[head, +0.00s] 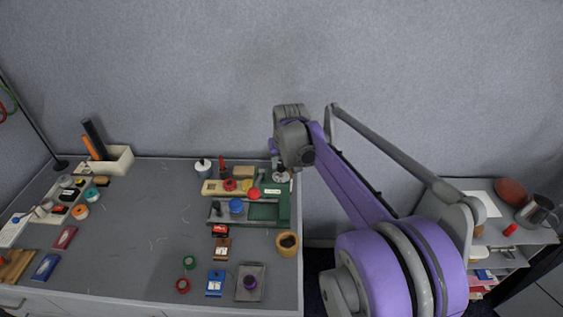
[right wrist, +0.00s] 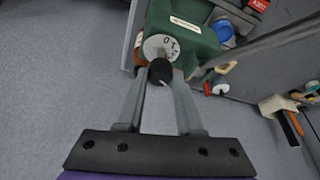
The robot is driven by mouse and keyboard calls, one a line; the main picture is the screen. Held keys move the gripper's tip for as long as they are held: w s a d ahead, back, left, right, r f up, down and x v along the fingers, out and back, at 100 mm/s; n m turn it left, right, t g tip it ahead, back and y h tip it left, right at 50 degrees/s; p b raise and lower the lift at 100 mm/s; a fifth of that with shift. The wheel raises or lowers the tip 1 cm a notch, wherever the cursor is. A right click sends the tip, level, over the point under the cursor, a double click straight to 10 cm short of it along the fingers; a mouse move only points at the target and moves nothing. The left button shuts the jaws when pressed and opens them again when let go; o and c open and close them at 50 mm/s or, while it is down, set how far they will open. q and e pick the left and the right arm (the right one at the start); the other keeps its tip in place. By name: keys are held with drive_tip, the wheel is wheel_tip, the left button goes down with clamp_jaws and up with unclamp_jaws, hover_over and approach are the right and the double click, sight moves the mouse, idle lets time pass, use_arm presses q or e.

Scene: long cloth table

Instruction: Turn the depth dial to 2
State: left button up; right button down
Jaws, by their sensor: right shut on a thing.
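In the right wrist view, the depth dial has a black knob (right wrist: 160,72) with a white pointer line, in front of a pale round plate (right wrist: 154,44) with dark figures. The figures are partly hidden and I cannot read the setting surely. The dial sits on the end of a green machine (right wrist: 192,40), which also shows in the head view (head: 284,205) at the table's right edge. My right gripper (right wrist: 159,76) is shut on the knob, one finger each side. My left gripper is out of view.
A wooden cup (head: 287,243) stands in front of the machine. A blue box (head: 215,283) and a grey plate (head: 250,282) lie near the table's front edge. The middle of the table (head: 140,235) is mostly clear. A shelf unit (head: 520,237) stands at the right.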

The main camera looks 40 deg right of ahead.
drive_tip(key=n+y, duration=0.1)
drive_tip(key=n, duration=0.2)
drive_tip(key=shift+d+n+y, duration=0.15)
drive_tip(key=shift+n+y, duration=0.85)
drive_tip(key=shift+n, duration=1.3)
drive_tip(key=c, duration=0.5)
unclamp_jaws()
drive_tip(key=shift+c, duration=0.2)
drive_tip(key=v, duration=1.1)
